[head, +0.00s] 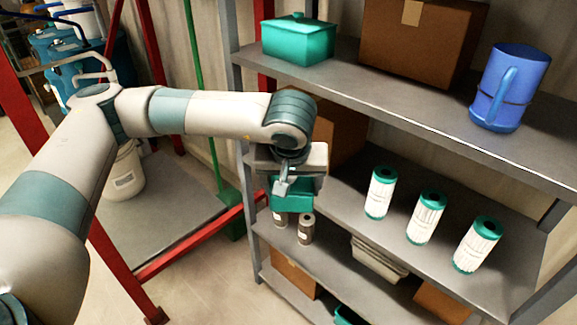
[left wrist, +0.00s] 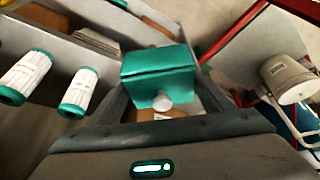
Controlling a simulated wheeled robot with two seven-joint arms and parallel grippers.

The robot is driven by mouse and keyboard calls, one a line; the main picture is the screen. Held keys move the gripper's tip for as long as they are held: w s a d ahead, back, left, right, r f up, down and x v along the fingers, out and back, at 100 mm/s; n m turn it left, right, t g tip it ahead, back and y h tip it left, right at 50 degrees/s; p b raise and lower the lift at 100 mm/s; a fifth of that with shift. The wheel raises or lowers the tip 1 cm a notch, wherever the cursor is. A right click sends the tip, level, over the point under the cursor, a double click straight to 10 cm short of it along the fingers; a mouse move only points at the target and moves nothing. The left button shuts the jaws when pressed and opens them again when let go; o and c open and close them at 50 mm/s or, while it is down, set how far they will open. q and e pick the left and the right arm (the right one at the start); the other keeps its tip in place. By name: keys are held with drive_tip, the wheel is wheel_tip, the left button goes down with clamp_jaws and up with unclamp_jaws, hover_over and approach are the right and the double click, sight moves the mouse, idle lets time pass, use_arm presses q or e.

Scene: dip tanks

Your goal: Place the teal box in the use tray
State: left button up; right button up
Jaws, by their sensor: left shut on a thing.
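My left gripper (head: 290,180) is shut on a teal box (head: 292,197) at the left end of the middle shelf. The gripper partly covers the box in the head view. In the left wrist view the teal box (left wrist: 158,66) sits between the fingers, with a pale round knob towards me. A second teal box (head: 298,44), lidded, stands on the top shelf at the left. No tray is clearly marked as the use tray. My right gripper is in neither view.
White filter cartridges with teal ends (head: 426,217) stand on the middle shelf (head: 345,205). A blue jug (head: 509,88) and a cardboard box (head: 422,38) are on the top shelf. Small dark-topped containers (head: 306,229) and pale stacked trays (head: 380,258) are lower down. A red frame (head: 195,240) stands left.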

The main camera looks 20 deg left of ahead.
sight(294, 200)
use_arm(q)
drive_tip(key=f+m, duration=0.1)
drive_tip(key=f+m+h, duration=0.1)
drive_tip(key=s+f+m, duration=0.1)
drive_tip(key=m, duration=0.1)
drive_tip(key=shift+d+h, duration=0.3)
drive_tip(key=shift+d, duration=0.1)
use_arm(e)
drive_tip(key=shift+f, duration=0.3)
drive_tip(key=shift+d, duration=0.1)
